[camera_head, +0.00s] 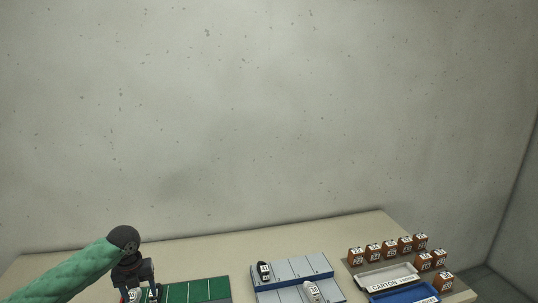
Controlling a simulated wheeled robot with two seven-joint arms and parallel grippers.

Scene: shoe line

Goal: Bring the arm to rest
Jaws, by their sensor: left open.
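My left arm comes in from the lower left in a green padded sleeve. Its dark gripper (143,293) points down at the left end of a green sectioned mat (195,291), close to the picture's bottom edge. The gripper is open. A small whitish and reddish thing (131,294) shows beside its fingers; I cannot tell what it is or whether they touch it. My right gripper is out of view.
On the table (205,257), a grey-blue rack (302,268) bears a black shoe (263,271) and a pale shoe (311,291). At right are several orange-brown numbered blocks (390,249), a white carton tray (388,277) and a blue tray (405,294). A bare wall stands behind.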

